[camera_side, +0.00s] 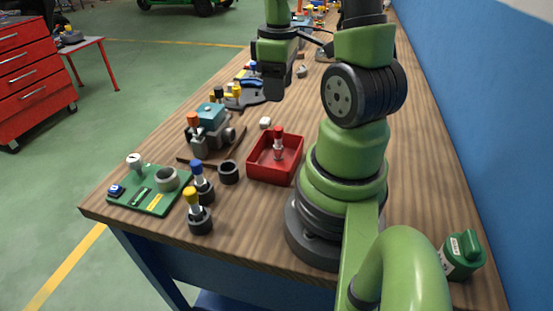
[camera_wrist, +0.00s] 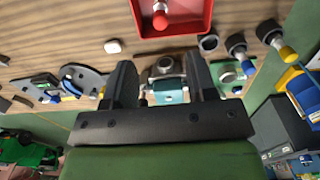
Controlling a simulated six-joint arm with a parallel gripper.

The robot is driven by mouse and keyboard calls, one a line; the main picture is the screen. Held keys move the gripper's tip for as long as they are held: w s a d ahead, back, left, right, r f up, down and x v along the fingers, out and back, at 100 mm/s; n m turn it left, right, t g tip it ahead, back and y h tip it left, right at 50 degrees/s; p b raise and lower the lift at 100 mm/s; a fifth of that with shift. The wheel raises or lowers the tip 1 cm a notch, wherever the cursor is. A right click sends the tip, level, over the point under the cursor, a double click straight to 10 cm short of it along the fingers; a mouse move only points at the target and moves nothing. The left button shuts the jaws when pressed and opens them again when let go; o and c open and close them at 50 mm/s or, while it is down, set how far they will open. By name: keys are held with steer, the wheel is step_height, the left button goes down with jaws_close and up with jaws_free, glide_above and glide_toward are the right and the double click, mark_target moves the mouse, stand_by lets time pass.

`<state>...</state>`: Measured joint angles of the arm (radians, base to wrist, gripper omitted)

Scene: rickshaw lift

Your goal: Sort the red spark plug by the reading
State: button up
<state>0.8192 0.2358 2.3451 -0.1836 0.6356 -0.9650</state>
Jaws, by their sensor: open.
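The red-topped spark plug (camera_side: 278,143) stands upright in the red tray (camera_side: 262,172); in the wrist view its red end (camera_wrist: 160,19) shows inside the tray (camera_wrist: 200,24). A green board (camera_side: 150,203) at the table's front left carries a grey ring socket (camera_side: 167,180), a white-topped part and a small blue piece; no reading is legible. A blue-topped plug (camera_side: 199,172) and a yellow-topped plug (camera_side: 192,199) stand in black round holders. A third black holder (camera_side: 229,172) looks empty. My gripper (camera_side: 272,97) is open and empty, above the table beyond the tray; its fingers (camera_wrist: 160,72) are apart.
A teal-topped engine block (camera_side: 208,130) with an orange-topped plug stands left of the tray. A small white block (camera_side: 265,123) lies behind the tray. A grey plate with colored-topped parts (camera_side: 237,97) lies farther back. A green can (camera_side: 463,254) stands at right.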

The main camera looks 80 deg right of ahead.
steer(key=shift+r, duration=2.55)
steer(key=a+r+m+t+y, duration=0.1)
steer(key=a+r+m+t, duration=0.1)
steer(key=a, duration=0.7)
steer(key=a+r+m+t+y, duration=0.1)
steer(key=a+r+m+t, duration=0.1)
steer(key=a+r+t, duration=0.3)
steer(key=a+r, duration=0.2)
steer(key=a, duration=0.2)
steer(key=shift+a, duration=0.3)
steer(key=shift+s, duration=0.1)
